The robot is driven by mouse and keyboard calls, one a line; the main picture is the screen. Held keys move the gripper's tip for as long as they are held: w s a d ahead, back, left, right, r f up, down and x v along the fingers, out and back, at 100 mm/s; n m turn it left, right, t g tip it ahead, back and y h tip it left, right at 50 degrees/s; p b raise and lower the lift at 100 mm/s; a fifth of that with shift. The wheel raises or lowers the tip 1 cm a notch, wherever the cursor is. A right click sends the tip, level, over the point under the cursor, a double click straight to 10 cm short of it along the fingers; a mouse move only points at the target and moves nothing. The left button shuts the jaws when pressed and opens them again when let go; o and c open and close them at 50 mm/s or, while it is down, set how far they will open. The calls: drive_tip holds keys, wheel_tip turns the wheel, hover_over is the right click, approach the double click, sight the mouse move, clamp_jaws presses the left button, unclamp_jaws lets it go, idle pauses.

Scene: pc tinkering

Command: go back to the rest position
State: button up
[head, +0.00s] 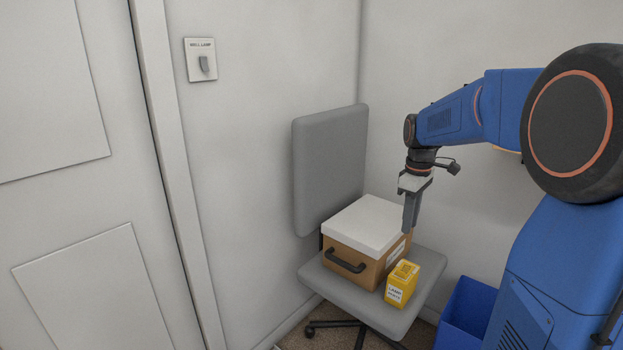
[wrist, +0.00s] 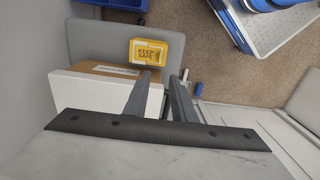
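My gripper (head: 408,227) hangs at the end of my blue arm, pointing down, above the right side of a grey chair. In the wrist view my gripper's two dark fingers (wrist: 166,76) stand apart with nothing seen between them, so it is open and empty. Below is a cardboard box with a white lid (head: 365,226) and a black handle, standing on the chair seat. A small yellow box (head: 402,284) stands on the seat in front of it.
The grey chair (head: 330,165) stands in the room corner, close to the walls. A blue bin (head: 465,312) is on the floor right of it. A wall lamp switch (head: 203,62) is on the wall beside a white door (head: 85,200). The air left of my arm is clear.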

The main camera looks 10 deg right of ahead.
drive_tip(key=s+a+r+m+t, duration=0.1)
drive_tip(key=s+a+m, duration=0.1)
drive_tip(key=s+a, duration=0.35)
drive_tip(key=s+a+r+m+t, duration=0.1)
drive_tip(key=s+a+m, duration=0.15)
drive_tip(key=s, duration=0.55)
drive_tip(key=s+a+f+m+t, duration=0.1)
drive_tip(key=s+a+f, duration=0.1)
drive_tip(key=s, duration=0.5)
drive_tip(key=s+a+f+m+t, duration=0.1)
drive_tip(key=s+a+f+m, duration=0.1)
drive_tip(key=s, duration=0.5)
drive_tip(key=shift+s+a+f+t, duration=0.25)
drive_tip(key=shift+a+f+t, duration=0.15)
drive_tip(key=shift+a+f, duration=0.1)
